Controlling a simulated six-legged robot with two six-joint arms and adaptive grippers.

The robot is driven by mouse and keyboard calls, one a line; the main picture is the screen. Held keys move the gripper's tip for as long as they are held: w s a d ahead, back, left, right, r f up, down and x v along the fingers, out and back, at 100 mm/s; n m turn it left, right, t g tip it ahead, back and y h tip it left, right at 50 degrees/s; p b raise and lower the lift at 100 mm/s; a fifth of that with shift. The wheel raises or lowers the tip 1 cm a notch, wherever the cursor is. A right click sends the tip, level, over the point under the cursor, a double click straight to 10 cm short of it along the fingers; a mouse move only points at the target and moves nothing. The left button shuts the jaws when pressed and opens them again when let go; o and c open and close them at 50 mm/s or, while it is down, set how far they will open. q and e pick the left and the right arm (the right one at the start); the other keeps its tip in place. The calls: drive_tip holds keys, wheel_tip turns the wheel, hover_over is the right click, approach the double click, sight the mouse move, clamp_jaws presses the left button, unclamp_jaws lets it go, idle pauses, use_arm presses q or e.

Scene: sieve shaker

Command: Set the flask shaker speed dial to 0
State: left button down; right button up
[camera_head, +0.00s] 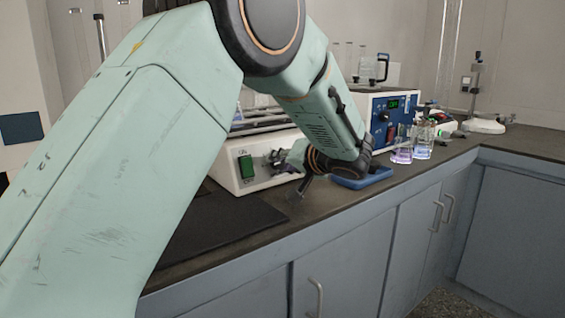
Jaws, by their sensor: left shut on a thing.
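A white shaker unit (228,172) stands on the bench with a green lit switch (246,168) on its front panel. My left arm comes in from the left and crosses in front of it. My left gripper (276,161) is at the panel, right of the switch, with its fingers shut at the speed dial. The fingers and wrist hide most of the dial, so its setting cannot be read. My right gripper is not in view.
A blue tray (362,178) lies right of my left wrist. Behind it stands a blue-panelled instrument (392,118) with a green display. Flasks of purple and blue liquid (423,148) stand to its right. A dark mat (222,226) lies in front of the shaker.

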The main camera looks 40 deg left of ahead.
use_arm(q)
drive_tip(key=c, duration=1)
unclamp_jaws()
drive_tip(key=v, duration=0.7)
drive_tip(key=shift+s+d, duration=0.1)
drive_tip(key=shift+d, duration=0.1)
